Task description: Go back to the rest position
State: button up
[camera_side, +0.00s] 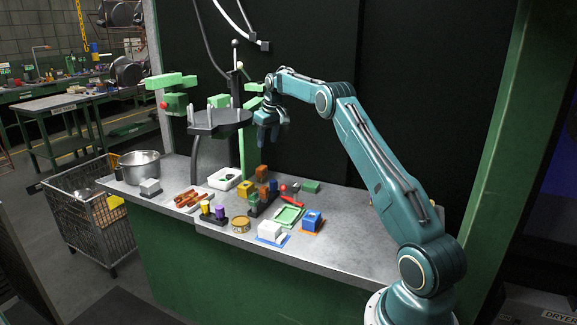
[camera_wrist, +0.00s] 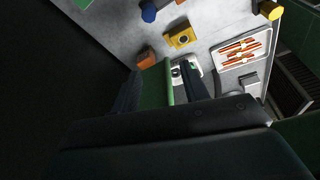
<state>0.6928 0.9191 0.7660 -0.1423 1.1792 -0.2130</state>
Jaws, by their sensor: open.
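My gripper (camera_side: 268,138) hangs in the air above the back of the workbench, just right of a dark platform on a post (camera_side: 218,130). Its jaws point down, open, and I see nothing held in them. In the wrist view its two dark fingers (camera_wrist: 160,88) stand apart. A green upright pole (camera_wrist: 169,85) shows between them in that view; whether it lies between the jaws or beyond them I cannot tell. My arm reaches up and left from the right end of the bench.
The grey bench (camera_side: 345,245) carries several coloured blocks, a steel pot (camera_side: 140,166), a white tray (camera_side: 224,178) and a tray of orange-red pieces (camera_wrist: 242,48). Green blocks (camera_side: 172,80) stand out beside the platform. A wire cart (camera_side: 95,215) stands left. The bench's right part is mostly clear.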

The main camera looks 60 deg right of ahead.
jog(key=s+a+r+m+t+h, duration=0.1)
jog(key=a+r, duration=0.1)
jog(key=r, duration=0.6)
jog(key=s+a+r+t+h, duration=0.1)
jog(key=s+a+r, duration=0.15)
jog(key=r, duration=0.45)
jog(key=s+a+r+n+y, duration=0.1)
jog(key=s+a+r, duration=0.15)
jog(key=a, duration=0.55)
jog(key=s+a+r+n, duration=0.1)
jog(key=s+a, duration=0.3)
jog(key=a, duration=0.4)
jog(key=s+a+r+y, duration=0.1)
jog(key=s+a, duration=0.2)
jog(key=a, duration=0.5)
jog(key=s+a+f+n, duration=0.1)
jog(key=s+a+f, duration=0.2)
jog(key=s, duration=0.4)
jog(key=s+a+f+n+y, duration=0.1)
jog(key=s+a+f, duration=0.3)
jog(key=s+a, duration=0.2)
jog(key=s+a+f+n, duration=0.1)
jog(key=s+a+f, duration=0.3)
jog(key=s, duration=0.5)
jog(key=shift+s+a+t+y, duration=0.15)
jog(key=shift+s+t+y, duration=0.15)
jog(key=shift+t, duration=0.1)
